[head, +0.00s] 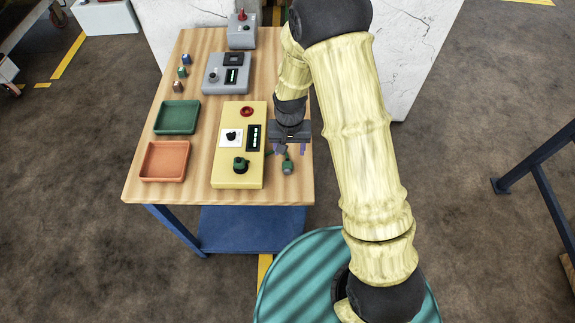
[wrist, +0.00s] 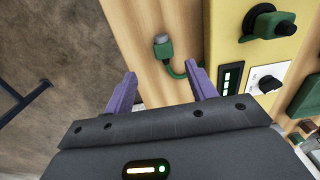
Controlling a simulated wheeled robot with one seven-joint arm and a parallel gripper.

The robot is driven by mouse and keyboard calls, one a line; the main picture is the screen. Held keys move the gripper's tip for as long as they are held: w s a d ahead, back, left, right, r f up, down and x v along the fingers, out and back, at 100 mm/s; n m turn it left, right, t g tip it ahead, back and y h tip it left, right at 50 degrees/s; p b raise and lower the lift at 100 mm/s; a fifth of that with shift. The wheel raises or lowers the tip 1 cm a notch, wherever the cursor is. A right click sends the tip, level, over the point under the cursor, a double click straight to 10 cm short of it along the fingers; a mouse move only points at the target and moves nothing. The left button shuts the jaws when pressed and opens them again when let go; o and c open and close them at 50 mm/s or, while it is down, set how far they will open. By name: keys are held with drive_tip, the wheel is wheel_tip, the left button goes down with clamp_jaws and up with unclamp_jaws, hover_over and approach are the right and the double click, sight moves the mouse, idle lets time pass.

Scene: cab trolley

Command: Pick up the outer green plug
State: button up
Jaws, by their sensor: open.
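A green plug (head: 288,167) lies on the wooden table near its right edge, beside the yellow box; a short green cable runs from it. It also shows in the wrist view (wrist: 162,45), where the cable passes behind the right finger. A second green plug-like part (head: 240,165) sits on the yellow box and shows in the wrist view (wrist: 270,25). My gripper (head: 288,150) is open with nothing between its purple fingers. In the wrist view my gripper (wrist: 163,80) has the loose plug ahead of the gap, apart from the fingertips.
The yellow box (head: 258,180) stands left of my gripper, with a red button, a white dial and a slotted strip. Grey boxes (head: 212,87) stand further back. A green tray (head: 160,118) and an orange tray (head: 147,163) are at the left. Right of the table is open floor.

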sight(287, 163)
wheel_tip(287, 163, down, 4)
drive_tip(key=shift+a+r+p, duration=0.1)
drive_tip(key=shift+p, duration=0.35)
drive_tip(key=shift+w, duration=0.1)
drive_tip(key=shift+w+a+f+p, duration=0.15)
drive_tip(key=shift+f+p, duration=0.5)
drive_tip(key=shift+f, duration=0.7)
drive_tip(key=shift+w+a+f+p, duration=0.1)
drive_tip(key=shift+f+p, duration=0.5)
drive_tip(key=shift+f, duration=0.7)
drive_tip(key=shift+s, duration=0.1)
drive_tip(key=shift+d, duration=0.1)
drive_tip(key=c, duration=1.2)
